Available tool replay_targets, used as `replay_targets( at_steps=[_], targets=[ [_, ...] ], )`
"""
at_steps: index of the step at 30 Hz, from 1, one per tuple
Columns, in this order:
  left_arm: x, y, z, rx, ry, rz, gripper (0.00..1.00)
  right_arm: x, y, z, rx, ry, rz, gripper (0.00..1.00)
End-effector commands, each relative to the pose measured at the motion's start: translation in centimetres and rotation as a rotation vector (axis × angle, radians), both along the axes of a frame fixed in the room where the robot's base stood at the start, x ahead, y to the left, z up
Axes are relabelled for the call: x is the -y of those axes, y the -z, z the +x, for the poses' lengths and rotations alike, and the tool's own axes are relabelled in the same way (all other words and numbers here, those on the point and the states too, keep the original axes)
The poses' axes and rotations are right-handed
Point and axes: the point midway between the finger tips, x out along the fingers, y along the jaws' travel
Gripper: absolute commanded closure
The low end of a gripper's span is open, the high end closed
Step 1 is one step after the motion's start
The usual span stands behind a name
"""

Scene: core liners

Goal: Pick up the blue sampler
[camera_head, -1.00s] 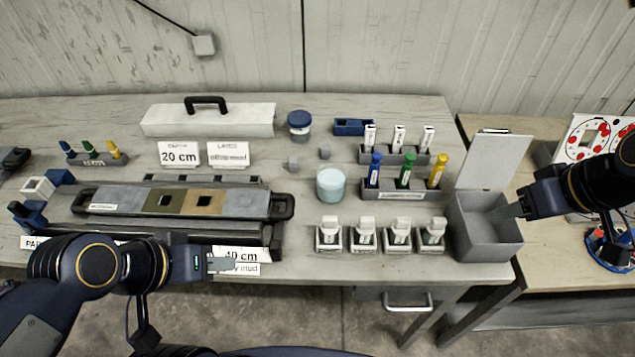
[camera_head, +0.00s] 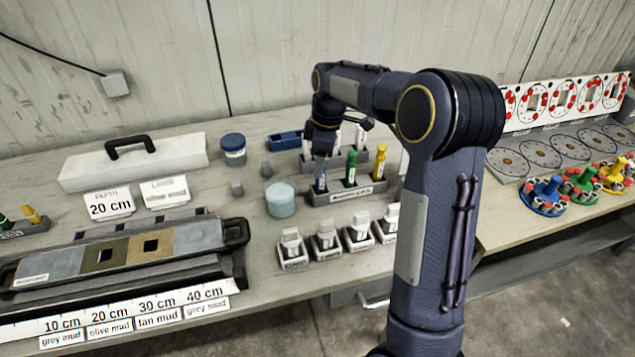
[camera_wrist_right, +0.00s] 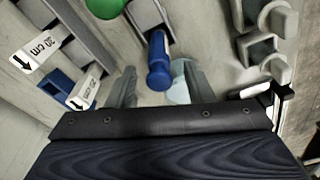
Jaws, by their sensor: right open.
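The blue sampler (camera_head: 320,184) stands upright in the left slot of the grey sampler rack (camera_head: 347,195), beside a green sampler (camera_head: 350,168) and a yellow sampler (camera_head: 379,163). My right gripper (camera_head: 321,165) is at the blue sampler, pointing down, and hides its upper part in the head view. In the right wrist view the blue sampler (camera_wrist_right: 158,62) lies between the two spread fingers (camera_wrist_right: 160,85), with gaps at both sides. The right gripper is open and holds nothing. My left gripper is out of view.
A pale blue jar (camera_head: 280,199) stands left of the rack. Several grey holders with white-topped pieces (camera_head: 326,240) stand in front. A rack with white tubes (camera_head: 338,147) is behind. A long core tray (camera_head: 130,250) fills the left.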

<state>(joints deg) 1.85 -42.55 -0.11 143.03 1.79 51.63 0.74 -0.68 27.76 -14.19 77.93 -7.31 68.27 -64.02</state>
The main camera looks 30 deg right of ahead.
Motion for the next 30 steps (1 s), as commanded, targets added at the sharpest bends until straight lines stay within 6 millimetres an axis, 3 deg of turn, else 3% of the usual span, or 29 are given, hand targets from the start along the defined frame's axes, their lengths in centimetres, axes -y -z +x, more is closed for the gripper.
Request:
replay_targets(
  at_steps=[6, 13, 24, 30],
  targets=[
    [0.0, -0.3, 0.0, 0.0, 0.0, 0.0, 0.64, -0.2, 2.2, 0.1, 0.0, 0.002, 0.001, 0.53],
    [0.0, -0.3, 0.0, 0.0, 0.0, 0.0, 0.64, -0.2, 2.3, 0.2, 0.001, 0.002, 0.002, 0.54],
    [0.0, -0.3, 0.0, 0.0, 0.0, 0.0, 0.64, -0.2, 2.3, 0.2, 0.002, 0.002, 0.001, 1.0],
    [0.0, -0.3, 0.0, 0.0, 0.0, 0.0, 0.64, -0.2, 2.3, 0.2, 0.002, 0.002, 0.001, 1.0]
  ],
)
